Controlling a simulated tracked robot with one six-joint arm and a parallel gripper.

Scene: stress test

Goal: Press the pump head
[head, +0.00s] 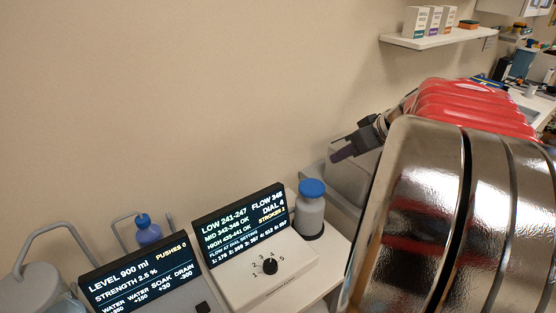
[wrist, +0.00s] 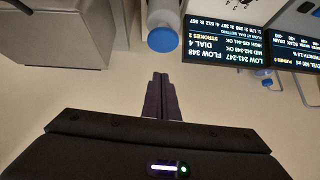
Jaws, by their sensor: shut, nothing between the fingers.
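The screen reads FLOW 348, DIAL 4 and STROKES 2. My gripper (head: 340,156) is shut and empty, above and to the right of the blue head in the head view. In the wrist view, the shut fingers (wrist: 160,76) point toward the blue head (wrist: 162,40), with a visible gap between them. The bottle (wrist: 160,12) is partly cut off there.
A second screen (head: 135,275) reads LEVEL 900 ml and PUSHES 0. A blue-violet bottle (head: 148,232) stands behind it. A grey box (wrist: 50,35) is beside the bottle. A shelf (head: 435,37) with small boxes hangs at upper right. Bare wall lies behind.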

